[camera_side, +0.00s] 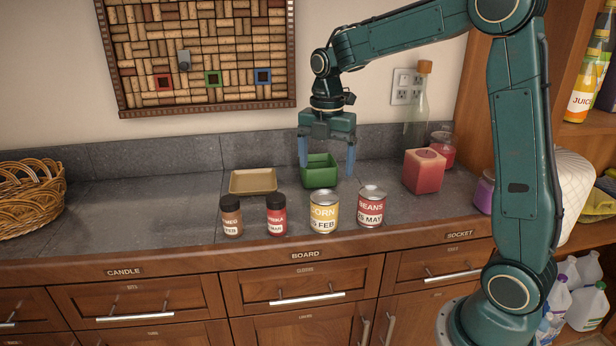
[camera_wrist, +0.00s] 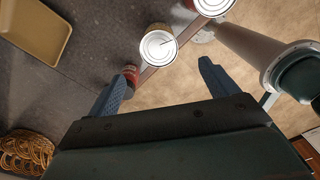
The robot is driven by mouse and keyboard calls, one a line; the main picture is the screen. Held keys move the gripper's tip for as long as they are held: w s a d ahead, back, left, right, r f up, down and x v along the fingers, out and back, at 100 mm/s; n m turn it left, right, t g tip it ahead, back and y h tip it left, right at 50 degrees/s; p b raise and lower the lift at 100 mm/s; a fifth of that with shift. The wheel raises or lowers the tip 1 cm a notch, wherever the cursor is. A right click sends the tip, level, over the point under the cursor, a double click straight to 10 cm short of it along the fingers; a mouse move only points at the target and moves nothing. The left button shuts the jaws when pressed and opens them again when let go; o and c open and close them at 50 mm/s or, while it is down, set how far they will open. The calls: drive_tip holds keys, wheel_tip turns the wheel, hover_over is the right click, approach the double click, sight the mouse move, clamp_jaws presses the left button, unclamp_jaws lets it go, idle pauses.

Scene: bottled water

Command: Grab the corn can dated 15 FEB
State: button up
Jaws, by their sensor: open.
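The corn can (camera_side: 324,213) stands upright near the counter's front edge, with a yellow label reading CORN and "5 FEB", its first digit turned out of sight. In the wrist view its silver lid (camera_wrist: 158,46) shows just beyond the fingertips. My gripper (camera_side: 327,168) is open and empty, pointing down above the counter, behind and above the cans. In the wrist view its blue fingers (camera_wrist: 162,71) are spread apart, touching nothing. A red beans can (camera_side: 371,207), marked 25 MAY, stands right of the corn can.
Behind are a tan tray (camera_side: 253,182) and a green container (camera_side: 320,173). A pink candle (camera_side: 424,171) and a glass bottle (camera_side: 416,120) stand right. The counter's left part is mostly clear.

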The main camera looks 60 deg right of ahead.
sight(324, 197)
drive_tip(key=shift+f, duration=2.7)
drive_tip(key=shift+f, duration=2.6)
drive_tip(key=c, duration=1.3)
